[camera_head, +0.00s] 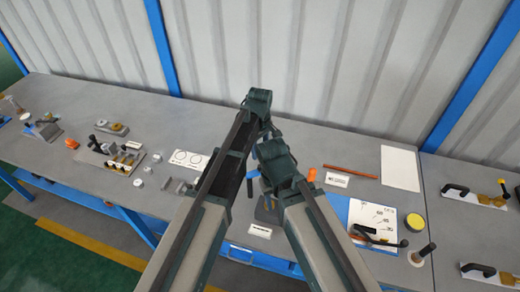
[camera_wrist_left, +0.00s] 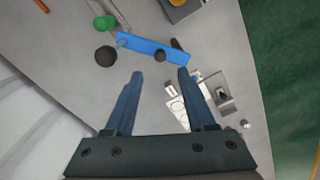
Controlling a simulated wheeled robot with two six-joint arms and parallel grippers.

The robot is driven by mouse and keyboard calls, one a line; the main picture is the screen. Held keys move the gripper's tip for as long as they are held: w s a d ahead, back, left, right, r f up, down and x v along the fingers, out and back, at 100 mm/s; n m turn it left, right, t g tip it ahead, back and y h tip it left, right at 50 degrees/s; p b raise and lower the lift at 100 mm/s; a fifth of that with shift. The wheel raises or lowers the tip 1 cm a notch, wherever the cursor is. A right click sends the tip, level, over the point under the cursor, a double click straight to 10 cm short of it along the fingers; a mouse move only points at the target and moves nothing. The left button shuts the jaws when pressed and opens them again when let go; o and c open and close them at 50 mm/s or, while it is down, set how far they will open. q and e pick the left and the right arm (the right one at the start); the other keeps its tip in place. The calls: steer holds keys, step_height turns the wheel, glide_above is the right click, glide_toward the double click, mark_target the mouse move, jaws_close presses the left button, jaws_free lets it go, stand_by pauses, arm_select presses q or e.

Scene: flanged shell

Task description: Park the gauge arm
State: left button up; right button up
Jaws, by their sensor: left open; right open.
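A flat blue bar (camera_wrist_left: 140,44) with dark knobs near its right end lies beyond my left fingertips in the left wrist view. It may be the gauge arm; I cannot tell for sure. A green knob (camera_wrist_left: 104,22) and a black round knob (camera_wrist_left: 105,57) are near its left end. My left gripper (camera_wrist_left: 160,75) is open and empty, its two fingers apart and short of the bar in the picture.
The grey bench (camera_head: 100,185) carries a fixture with knobs (camera_head: 118,155), an orange piece (camera_head: 70,144) and small parts at left. At right are a blue-edged sheet (camera_head: 372,217), a yellow-topped can (camera_head: 415,222), a knobbed post (camera_head: 422,254) and a blank white sheet (camera_head: 400,168). A corrugated wall stands behind.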

arm_select(q)
step_height(320, 180, up, 6)
steer(key=p, duration=0.4)
steer(key=shift+f, duration=0.2)
steer(key=s+a+m, duration=0.8)
steer(key=s+a, duration=0.7)
steer(key=a, duration=0.3)
steer(key=s+d+f+m+b, duration=0.2)
steer(key=d+f+b, duration=0.3)
steer(key=f+b, duration=0.4)
steer(key=s+d+f+m+y+b, duration=0.1)
steer(key=s+d+f+b, duration=0.3)
steer(key=f+b, duration=0.6)
steer(key=shift+s+d+f+m, duration=0.15)
steer(key=shift+d+f+m, duration=0.1)
steer(key=shift+d+m, duration=0.65)
